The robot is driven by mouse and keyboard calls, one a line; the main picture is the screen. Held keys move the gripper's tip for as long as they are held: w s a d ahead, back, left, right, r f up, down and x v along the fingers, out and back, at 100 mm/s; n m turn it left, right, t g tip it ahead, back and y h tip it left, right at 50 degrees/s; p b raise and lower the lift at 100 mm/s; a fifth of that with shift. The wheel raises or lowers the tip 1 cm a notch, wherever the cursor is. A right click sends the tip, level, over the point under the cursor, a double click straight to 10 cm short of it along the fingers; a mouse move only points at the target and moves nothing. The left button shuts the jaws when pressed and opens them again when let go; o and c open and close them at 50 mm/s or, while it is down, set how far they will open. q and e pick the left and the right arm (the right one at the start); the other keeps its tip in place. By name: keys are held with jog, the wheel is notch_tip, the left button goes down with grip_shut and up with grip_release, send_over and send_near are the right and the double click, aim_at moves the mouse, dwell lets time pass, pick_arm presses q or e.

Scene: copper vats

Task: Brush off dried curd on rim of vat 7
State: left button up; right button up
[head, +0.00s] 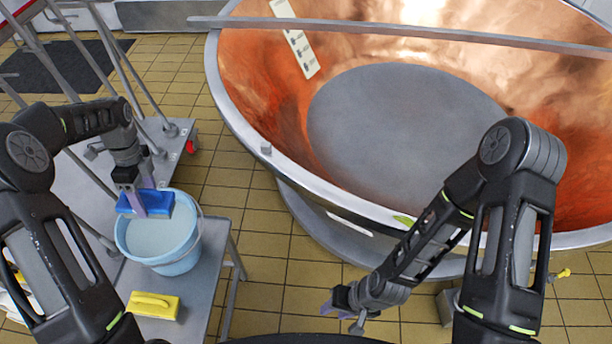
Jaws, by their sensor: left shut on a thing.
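The large copper vat (250,95) has a pale metal rim and a grey round bottom or content surface. No vat number is readable. A small yellow-green patch (405,220) shows at the near rim beside my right arm; I cannot tell if it is curd. My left gripper (146,200) is shut on a blue brush (158,204), over the light blue bucket (178,264) of pale liquid. I cannot tell whether the brush touches the liquid. My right gripper (334,304) has purple fingertips, hangs over the floor before the vat, and its opening is unclear.
The bucket stands on a grey metal bench (216,262) with a yellow brush or block (153,305). A metal bar (400,32) crosses the vat's top, and a marked white strip (296,42) lies inside. Metal railings stand at left. Tiled floor between bench and vat is clear.

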pick_arm(q)
jog(key=w+d+r+n+t+h, duration=0.1)
jog(key=d+r+n, duration=0.4)
jog(key=d+n, duration=0.4)
jog(key=w+d+r+n+t+h, duration=0.1)
jog(key=w+d+r+n, duration=0.1)
jog(key=d+r+n, duration=0.3)
jog(key=d+n, duration=0.4)
jog(key=d, duration=0.2)
jog(key=shift+w+d+r, duration=0.1)
jog(key=shift+w+d, duration=0.05)
